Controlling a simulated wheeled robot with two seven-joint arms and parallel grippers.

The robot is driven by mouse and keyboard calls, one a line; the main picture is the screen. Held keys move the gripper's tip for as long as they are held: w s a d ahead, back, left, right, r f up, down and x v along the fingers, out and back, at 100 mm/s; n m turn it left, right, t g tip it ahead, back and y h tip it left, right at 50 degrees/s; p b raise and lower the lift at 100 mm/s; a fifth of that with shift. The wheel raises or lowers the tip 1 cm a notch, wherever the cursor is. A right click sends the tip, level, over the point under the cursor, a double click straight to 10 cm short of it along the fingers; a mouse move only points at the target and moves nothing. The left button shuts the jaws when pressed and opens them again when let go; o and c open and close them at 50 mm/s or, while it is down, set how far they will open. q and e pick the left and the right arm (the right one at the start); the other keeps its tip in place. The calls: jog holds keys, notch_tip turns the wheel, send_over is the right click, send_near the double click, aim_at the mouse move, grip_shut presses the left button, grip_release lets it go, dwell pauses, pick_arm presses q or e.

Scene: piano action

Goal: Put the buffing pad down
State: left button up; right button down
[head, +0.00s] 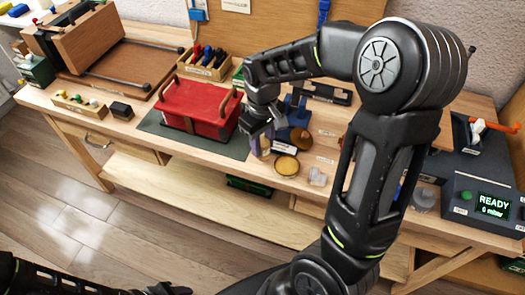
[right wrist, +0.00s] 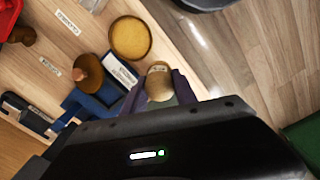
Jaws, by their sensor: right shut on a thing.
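My right gripper (head: 262,137) is over the front of the bench, just right of the red box. It is shut on a tan, rounded piece, which I take to be the buffing pad (right wrist: 158,82); it shows between the fingers in the right wrist view. In the head view the pad (head: 262,151) is partly hidden by the fingers. I cannot tell whether its underside touches the bench. A round yellow-topped dish (head: 287,166) sits close beside it, also in the right wrist view (right wrist: 130,38). My left gripper is not in view.
A red box (head: 198,106) stands on a green mat (head: 160,124) to the left. A brown round-topped item (head: 300,138) and a blue stand (right wrist: 85,104) are behind the pad. A clear piece (head: 317,177) lies to the right. The bench's front edge is close.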

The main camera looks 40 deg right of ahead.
aim_at(262, 153)
jog(key=shift+f, duration=1.85)
jog(key=shift+f, duration=0.15)
jog(key=c, duration=1)
grip_release()
jog(key=shift+o, duration=0.2)
notch_tip(262, 153, up, 12)
jog(key=shift+r, duration=0.15)
